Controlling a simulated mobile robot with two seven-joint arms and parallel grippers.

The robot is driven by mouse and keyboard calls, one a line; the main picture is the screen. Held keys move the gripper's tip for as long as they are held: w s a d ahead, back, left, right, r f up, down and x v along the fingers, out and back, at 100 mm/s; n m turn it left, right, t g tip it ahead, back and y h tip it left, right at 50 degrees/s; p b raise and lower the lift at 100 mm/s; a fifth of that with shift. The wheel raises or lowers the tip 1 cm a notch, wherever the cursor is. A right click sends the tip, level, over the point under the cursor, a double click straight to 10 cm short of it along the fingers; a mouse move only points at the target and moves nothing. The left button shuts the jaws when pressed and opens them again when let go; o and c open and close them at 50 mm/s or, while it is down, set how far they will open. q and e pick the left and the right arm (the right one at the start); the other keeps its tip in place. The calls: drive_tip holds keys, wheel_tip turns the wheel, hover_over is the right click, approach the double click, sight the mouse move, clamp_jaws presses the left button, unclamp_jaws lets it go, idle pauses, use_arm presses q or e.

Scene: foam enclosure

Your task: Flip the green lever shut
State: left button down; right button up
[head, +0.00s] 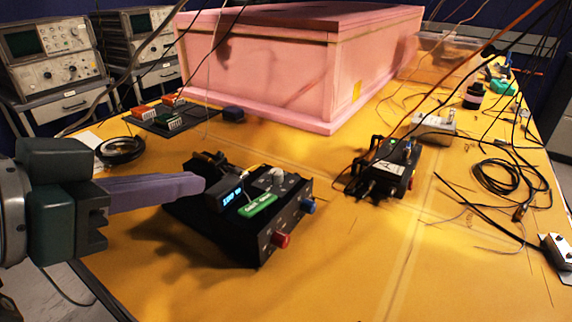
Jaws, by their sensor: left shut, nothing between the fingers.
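A black control box (262,238) sits on the yellow table left of centre. A flat green piece with pale lettering (257,206), which looks like the green lever, lies on its top; I cannot tell how far it is tilted. A small lit display (232,195) stands beside it. A red knob (281,241) and a blue knob (308,206) are on the box's front side. My left gripper (201,184) comes in from the left, shut and empty, its purple-grey fingertips just left of the display. I cannot tell whether they touch the box. My right gripper is not in view.
A second black box (385,168) with cables stands right of centre. A large pink foam enclosure (270,68) fills the back. A dark board (168,118) with small coloured parts lies behind the control box. Loose cables (500,180) clutter the right. The front middle table is clear.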

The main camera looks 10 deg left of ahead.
use_arm(q)
drive_tip(key=shift+w, duration=0.1)
drive_tip(key=b, duration=0.1)
hover_over(243, 215)
drive_tip(key=f, duration=0.4)
drive_tip(key=shift+w+d+f, duration=0.15)
drive_tip(key=shift+w+f, duration=0.1)
drive_tip(key=shift+w, duration=0.15)
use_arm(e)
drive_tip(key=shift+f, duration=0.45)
use_arm(q)
drive_tip(key=f, duration=0.1)
drive_tip(key=s+f, duration=0.1)
drive_tip(key=shift+f, duration=0.35)
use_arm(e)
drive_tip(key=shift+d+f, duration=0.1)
use_arm(q)
drive_tip(key=shift+a+f, duration=0.2)
drive_tip(key=shift+f, duration=0.35)
